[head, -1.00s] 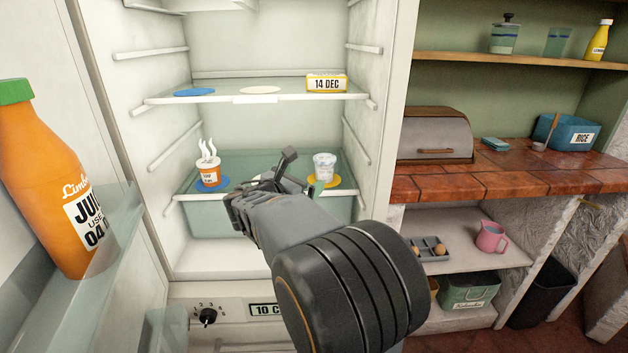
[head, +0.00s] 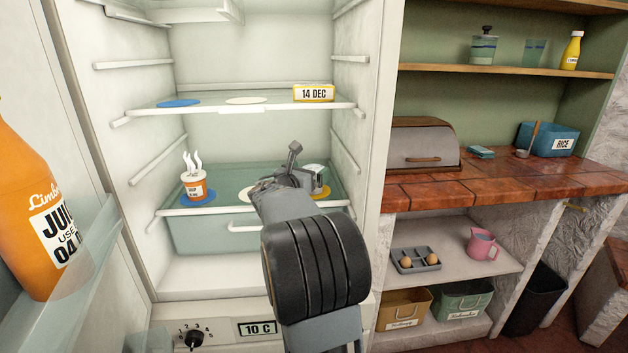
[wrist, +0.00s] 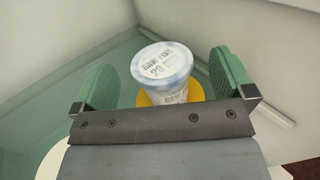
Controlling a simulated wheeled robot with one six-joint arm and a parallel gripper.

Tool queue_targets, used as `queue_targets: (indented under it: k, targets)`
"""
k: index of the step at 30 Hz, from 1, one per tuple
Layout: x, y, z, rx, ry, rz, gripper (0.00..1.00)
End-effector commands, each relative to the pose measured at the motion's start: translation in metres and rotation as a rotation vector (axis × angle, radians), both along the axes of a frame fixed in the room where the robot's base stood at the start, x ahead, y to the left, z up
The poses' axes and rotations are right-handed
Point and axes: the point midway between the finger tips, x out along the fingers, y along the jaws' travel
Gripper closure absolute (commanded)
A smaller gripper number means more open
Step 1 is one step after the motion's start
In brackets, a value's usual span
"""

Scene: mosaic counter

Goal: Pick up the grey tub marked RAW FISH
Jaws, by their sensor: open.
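The pale grey tub (wrist: 163,70) stands upright on a yellow disc (wrist: 196,92) in the wrist view; the print on its lid reads like RAW FISH. It also shows in the head view, where the tub (head: 319,172) is partly hidden behind my gripper (head: 300,172), on the glass top of the fridge drawer. In the wrist view my gripper (wrist: 165,82) is open, with a green pad on each side of the tub in the picture. Neither pad visibly touches it. How deep the tub lies between the pads is unclear.
A steaming orange-and-white cup (head: 194,183) stands on a blue disc to the left. The fridge shelf (head: 200,104) above holds a yellow 14 DEC box (head: 314,93). The fridge's right wall (head: 349,140) is close by. A juice bottle (head: 36,205) stands in the door.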

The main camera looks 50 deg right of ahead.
Motion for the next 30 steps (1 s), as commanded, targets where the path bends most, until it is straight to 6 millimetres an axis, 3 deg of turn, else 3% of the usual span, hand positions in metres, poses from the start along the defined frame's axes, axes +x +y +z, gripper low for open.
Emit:
queue_targets:
  k: [7,17,30]
  targets:
    - [0.007,-0.029,-0.002,0.001,-0.001,-0.001,0.00]
    - [0.008,-0.032,-0.002,0.001,0.000,0.000,0.00]
    - [0.008,-0.032,-0.002,0.001,0.000,0.000,0.42]
